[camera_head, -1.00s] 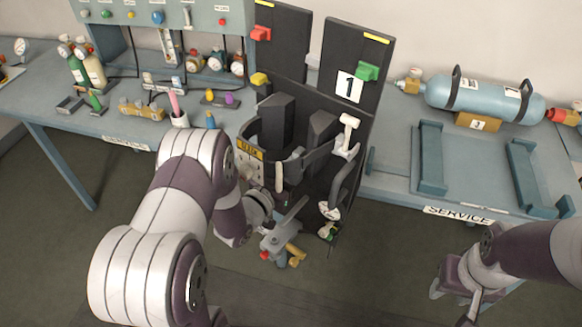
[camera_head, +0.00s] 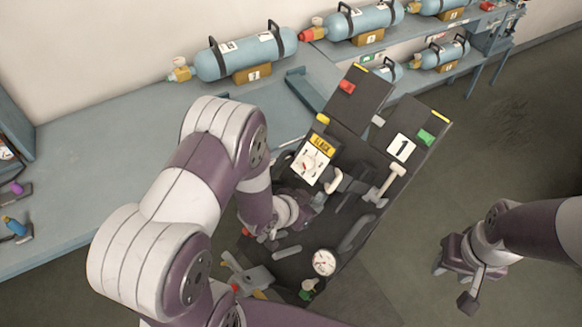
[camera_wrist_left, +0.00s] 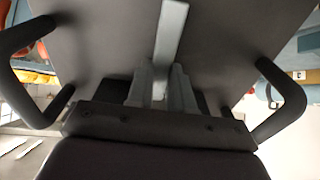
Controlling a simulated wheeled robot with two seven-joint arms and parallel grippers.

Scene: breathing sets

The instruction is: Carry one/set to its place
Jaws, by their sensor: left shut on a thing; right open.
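The breathing set is a black backplate (camera_head: 347,107) marked 1, with red, green and yellow clips, a T-shaped handle and a round gauge (camera_head: 324,262). It hangs slanted in front of the blue bench, over the floor. My left gripper (camera_head: 298,212) is shut on it, and my arm hides part of its left side. In the left wrist view the dark plate (camera_wrist_left: 105,55) fills the picture, with a black loop handle at each side. My left gripper's fingers (camera_wrist_left: 161,88) close on a grey bar there. My right gripper (camera_head: 463,272) is open and empty, right of the set.
A blue bench (camera_head: 110,150) runs along the wall. It carries a blue cylinder (camera_head: 222,62) and an empty cradle bracket (camera_head: 312,90). The floor (camera_head: 500,150) at the right is clear.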

